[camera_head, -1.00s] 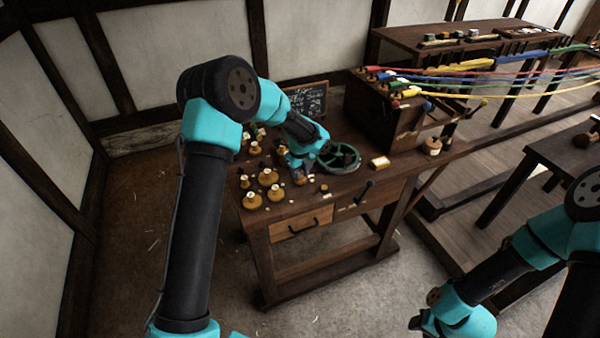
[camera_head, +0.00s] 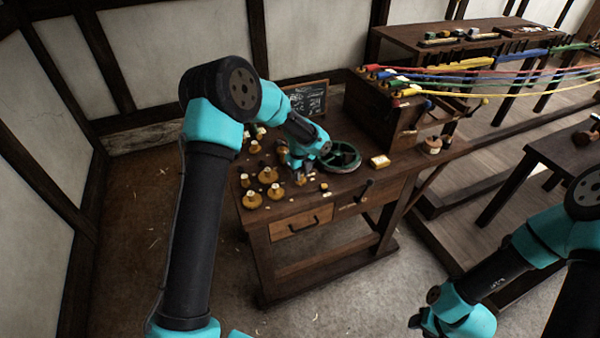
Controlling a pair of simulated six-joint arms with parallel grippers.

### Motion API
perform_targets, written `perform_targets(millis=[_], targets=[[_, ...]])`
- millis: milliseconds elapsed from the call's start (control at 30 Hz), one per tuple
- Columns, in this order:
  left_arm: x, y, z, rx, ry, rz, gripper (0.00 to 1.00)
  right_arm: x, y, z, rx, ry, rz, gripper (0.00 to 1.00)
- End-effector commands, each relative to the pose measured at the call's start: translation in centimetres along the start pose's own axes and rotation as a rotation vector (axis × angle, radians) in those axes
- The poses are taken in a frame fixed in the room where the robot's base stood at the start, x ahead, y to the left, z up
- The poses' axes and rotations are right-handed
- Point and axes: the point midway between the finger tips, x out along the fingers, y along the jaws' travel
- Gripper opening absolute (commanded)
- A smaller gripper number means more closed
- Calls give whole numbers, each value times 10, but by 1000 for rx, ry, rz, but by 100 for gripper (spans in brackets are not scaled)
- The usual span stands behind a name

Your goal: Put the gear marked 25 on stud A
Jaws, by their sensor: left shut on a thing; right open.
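My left gripper (camera_head: 299,176) is low over the wooden workbench (camera_head: 340,195), shut on a small brass-coloured piece (camera_head: 301,182), mostly hidden by the fingers. It looks like a gear, but no number can be read. Several brass gears with pale tags stand at the bench's left side, among them a front gear (camera_head: 252,200) and one beside it (camera_head: 276,191). Their markings are too small to read, so I cannot tell which is 25. Stud A cannot be made out. My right gripper (camera_head: 422,322) is open at the lower edge, away from the bench.
A green spoked wheel (camera_head: 341,157) lies just right of my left gripper. A chalkboard (camera_head: 309,98) stands behind. A dark box (camera_head: 383,115) with coloured ropes (camera_head: 480,72) is at the bench's back right.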

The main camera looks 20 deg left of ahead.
Motion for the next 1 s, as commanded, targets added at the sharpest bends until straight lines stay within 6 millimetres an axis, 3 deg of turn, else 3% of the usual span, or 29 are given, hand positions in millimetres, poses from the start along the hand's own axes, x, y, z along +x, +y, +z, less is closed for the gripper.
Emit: perform_targets(millis=[233,267,567,1000], targets=[[0,0,0,0,0,-1,7,0,0,0,0,0,0,43],[0,0,0,0,0,-1,27,0,0,0,0,0,0,43],[0,0,0,-1,0,-1,55,0,0,0,0,0,0,43],[-9,-1,0,-1,-1,-3,55,0,0,0,0,0,0,43]])
